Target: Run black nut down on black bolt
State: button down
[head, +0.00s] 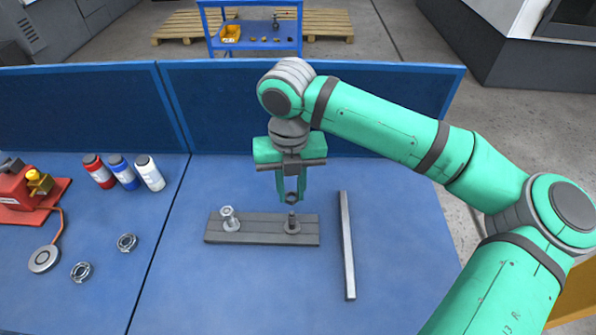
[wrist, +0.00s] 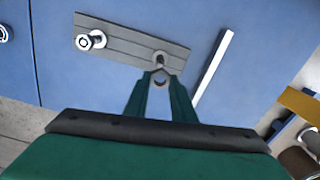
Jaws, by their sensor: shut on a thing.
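My gripper (head: 291,196) points down and is shut on a small dark nut (head: 291,198). The nut also shows between the fingertips in the wrist view (wrist: 160,79). The black bolt (head: 292,221) stands upright at the right end of a grey plate (head: 260,232). In the head view the nut is above the bolt's tip, and a small gap seems to show between them. In the wrist view the bolt (wrist: 159,59) shows just beyond the nut, so exact alignment is hard to tell.
A silver bolt with a nut (head: 228,218) stands at the plate's left end. A long grey bar (head: 347,245) lies right of the plate. Bottles (head: 124,172), two metal rings (head: 127,242) and a red device (head: 30,190) are at left. A blue panel (head: 300,105) stands behind.

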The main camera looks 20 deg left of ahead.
aim_at(292, 213)
jog(key=shift+w+f, duration=0.2)
jog(key=shift+s+a+f, duration=0.1)
jog(key=shift+f, duration=2.35)
jog(key=shift+f, duration=0.9)
dwell(1.2)
jog(key=m, duration=0.6)
jog(key=shift+m, duration=0.3)
jog(key=m, duration=0.6)
jog(key=shift+m, duration=0.3)
jog(key=m, duration=1)
jog(key=shift+m, duration=0.4)
